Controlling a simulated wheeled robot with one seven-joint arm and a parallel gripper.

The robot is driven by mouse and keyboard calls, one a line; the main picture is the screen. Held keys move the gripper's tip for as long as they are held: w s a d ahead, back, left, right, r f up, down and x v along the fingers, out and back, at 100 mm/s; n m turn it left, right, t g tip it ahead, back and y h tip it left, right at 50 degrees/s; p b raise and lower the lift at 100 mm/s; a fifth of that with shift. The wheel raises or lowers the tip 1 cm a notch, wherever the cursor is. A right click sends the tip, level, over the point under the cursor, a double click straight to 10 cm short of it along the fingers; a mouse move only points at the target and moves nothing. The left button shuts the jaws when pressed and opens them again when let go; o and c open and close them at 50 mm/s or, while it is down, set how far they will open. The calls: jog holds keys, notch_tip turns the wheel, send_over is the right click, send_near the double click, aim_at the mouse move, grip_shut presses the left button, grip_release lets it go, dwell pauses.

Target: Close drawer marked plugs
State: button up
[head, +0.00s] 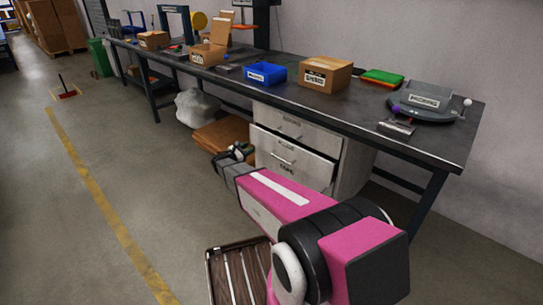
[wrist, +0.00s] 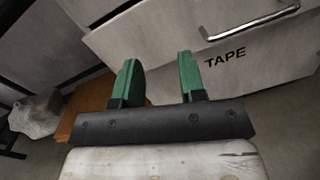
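The white drawer unit (head: 345,165) stands under the workbench. One drawer (head: 320,170) is pulled out, its front jutting forward below a dark gap. A middle label on the unit seems to read PLUGS, but it is too small to be sure. The wrist view shows a white drawer front (wrist: 285,65) marked TAPE, with a metal bar handle (wrist: 262,22) above the word. My gripper (wrist: 158,62) is open, its two green fingers apart with nothing between them. In the head view my gripper (head: 236,153) is just left of the drawer fronts. Whether it touches them cannot be told.
The workbench (head: 440,143) carries a blue bin (head: 264,74), a cardboard box (head: 325,75) and a round grey device (head: 428,103). A brown box (head: 220,135) and a white sack (head: 197,107) sit on the floor left of the drawers.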

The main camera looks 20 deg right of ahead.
aim_at(280, 159)
jog(key=shift+s+d+f+m+g+h, duration=1.7)
jog(key=shift+s+d+f+m+g, duration=1.6)
jog(key=shift+m, duration=6.7)
jog(key=shift+t, duration=0.5)
jog(key=x, duration=0.6)
jog(key=f+x, duration=0.1)
jog(key=x, duration=0.2)
jog(key=shift+s+d, duration=0.25)
jog(key=shift+d, duration=0.3)
grip_shut()
